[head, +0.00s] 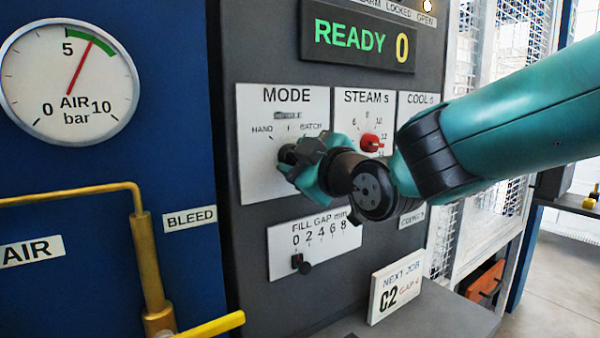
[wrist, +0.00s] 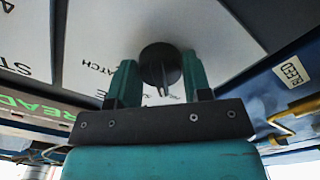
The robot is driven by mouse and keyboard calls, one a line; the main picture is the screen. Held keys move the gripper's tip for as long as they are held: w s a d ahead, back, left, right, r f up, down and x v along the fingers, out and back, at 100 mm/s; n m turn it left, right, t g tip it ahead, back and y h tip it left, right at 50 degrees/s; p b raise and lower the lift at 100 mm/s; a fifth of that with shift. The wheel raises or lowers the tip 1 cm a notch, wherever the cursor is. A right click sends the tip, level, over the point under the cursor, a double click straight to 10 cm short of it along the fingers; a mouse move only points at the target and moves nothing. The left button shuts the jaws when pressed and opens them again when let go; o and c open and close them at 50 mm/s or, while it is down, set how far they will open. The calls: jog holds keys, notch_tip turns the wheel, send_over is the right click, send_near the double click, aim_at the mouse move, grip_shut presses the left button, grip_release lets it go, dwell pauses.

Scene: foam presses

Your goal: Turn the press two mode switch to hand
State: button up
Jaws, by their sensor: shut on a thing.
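The mode switch is a black round knob (wrist: 159,62) on a white plate marked MODE (head: 262,108), with HAND at left, a middle mark above and BATCH at right. My gripper (wrist: 160,78) reaches in from the right with one finger on each side of the knob, shut on it. In the head view, my gripper (head: 298,160) covers most of the knob, and only a dark edge shows. Which mark the knob points to cannot be told.
Right of the mode plate is a STEAM dial with a red knob (head: 371,142). Below are a FILL GAP slider (head: 302,264) and a NEXT JOB card (head: 396,286) on a ledge. Brass pipes (head: 150,270) and an air gauge (head: 70,82) stand at left. The display (head: 357,36) reads READY 0.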

dwell(0.3)
jog(key=o, duration=0.9)
